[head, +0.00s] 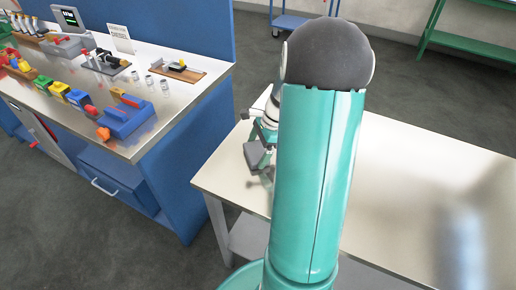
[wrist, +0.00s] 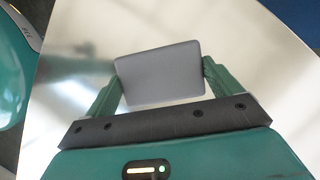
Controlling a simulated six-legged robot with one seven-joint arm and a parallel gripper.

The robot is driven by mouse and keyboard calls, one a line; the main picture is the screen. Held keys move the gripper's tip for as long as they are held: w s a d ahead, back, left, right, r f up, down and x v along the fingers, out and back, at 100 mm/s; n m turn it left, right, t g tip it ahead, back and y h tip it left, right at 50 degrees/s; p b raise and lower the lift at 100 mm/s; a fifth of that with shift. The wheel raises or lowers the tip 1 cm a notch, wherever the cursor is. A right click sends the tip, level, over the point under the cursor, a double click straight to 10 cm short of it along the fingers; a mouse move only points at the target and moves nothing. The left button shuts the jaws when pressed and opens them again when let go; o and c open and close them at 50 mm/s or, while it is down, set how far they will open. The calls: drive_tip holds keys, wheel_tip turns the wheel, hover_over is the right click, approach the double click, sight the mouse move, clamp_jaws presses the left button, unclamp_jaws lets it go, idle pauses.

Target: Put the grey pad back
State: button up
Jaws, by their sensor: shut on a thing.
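The grey pad (wrist: 158,75) is a flat, rounded rectangle. In the wrist view it sits between the two green fingers of my gripper (wrist: 161,70), which is shut on it at its left and right edges. In the head view the pad (head: 256,157) shows at the left of my arm, over the left part of the pale table (head: 430,190). My gripper there is partly hidden behind my teal arm. The pad looks held above the tabletop, but the exact gap is hard to tell.
A blue workbench (head: 185,130) with a metal top stands at the left. It holds a blue fixture (head: 122,120), colored blocks, a wooden board (head: 180,71), small cylinders and a screen (head: 68,17). A floor gap separates bench and table.

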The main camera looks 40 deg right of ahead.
drive_tip(key=o, duration=0.6)
drive_tip(key=shift+f, duration=0.1)
drive_tip(key=v, duration=1.2)
drive_tip(key=a+r+n+h, duration=0.1)
drive_tip(key=a+r+n, duration=0.35)
drive_tip(key=a, duration=0.35)
drive_tip(key=a+r+n+h, duration=0.25)
drive_tip(key=a+n, duration=0.25)
drive_tip(key=a, duration=0.3)
drive_tip(key=s+a+r+n+t, duration=0.1)
drive_tip(key=s+a+n, duration=0.2)
drive_tip(key=a+n, duration=0.1)
drive_tip(key=s+a+r+n+t, duration=0.1)
drive_tip(key=s+a+n, duration=0.1)
drive_tip(key=a+n, duration=0.3)
drive_tip(key=s+a+r+n+t, duration=0.1)
drive_tip(key=s+a+n, duration=0.2)
drive_tip(key=a, duration=0.3)
drive_tip(key=shift+s+a+n+t+h, duration=0.3)
drive_tip(key=shift+s+n+t, duration=0.1)
drive_tip(key=shift+n, duration=0.35)
